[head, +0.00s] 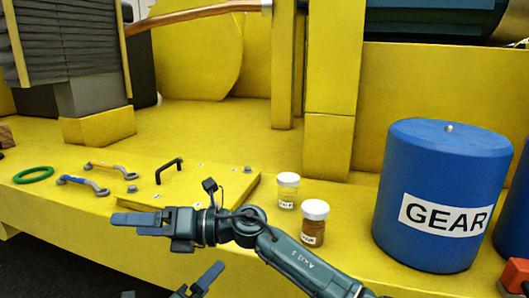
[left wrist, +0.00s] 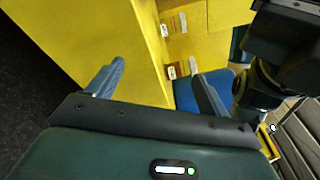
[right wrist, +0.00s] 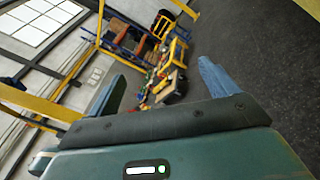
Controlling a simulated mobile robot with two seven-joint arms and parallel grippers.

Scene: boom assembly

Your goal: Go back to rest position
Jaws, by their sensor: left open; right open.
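My right gripper (head: 130,224) is in front of the yellow deck in the head view, its fingers pointing left. It is open and empty; its two spread fingers (right wrist: 162,78) show in the right wrist view with nothing between them. My left gripper (head: 182,288) is low at the bottom edge of the head view, mostly cut off. In the left wrist view its fingers (left wrist: 160,82) are apart and empty. Both grippers appear clear of the objects on the deck.
Open dark floor (right wrist: 255,60) shows in the right wrist view.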

